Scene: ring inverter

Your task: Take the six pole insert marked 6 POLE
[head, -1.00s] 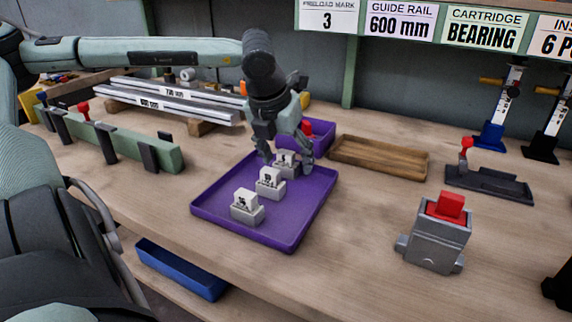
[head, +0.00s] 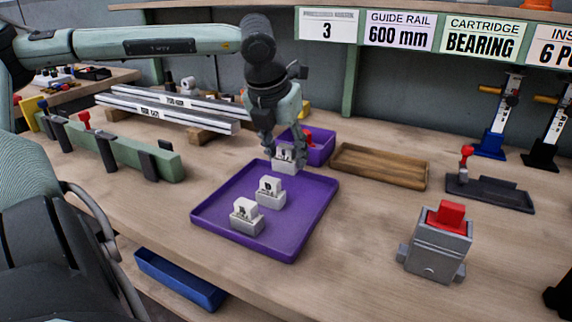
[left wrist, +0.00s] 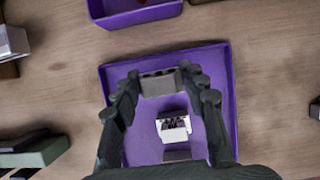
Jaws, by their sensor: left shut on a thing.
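My left gripper (head: 286,156) is shut on a pale grey insert (head: 284,163) at the far end of the purple tray (head: 303,235). The held insert appears just above the tray; its marking is too small to read. In the left wrist view, the grey insert (left wrist: 159,83) sits between the fingers (left wrist: 160,85). Two similar inserts, a middle one (head: 270,192) and a near one (head: 246,216), stand in the tray with black markings that I cannot read. The middle one also shows in the left wrist view (left wrist: 173,126). My right gripper is not in view.
A purple bin (head: 318,150) and an empty wooden tray (head: 380,166) lie behind. A grey fixture with a red top (head: 437,245) stands to the right. Rails (head: 165,108) and a green beam (head: 135,155) are at left. Bench between tray and fixture is clear.

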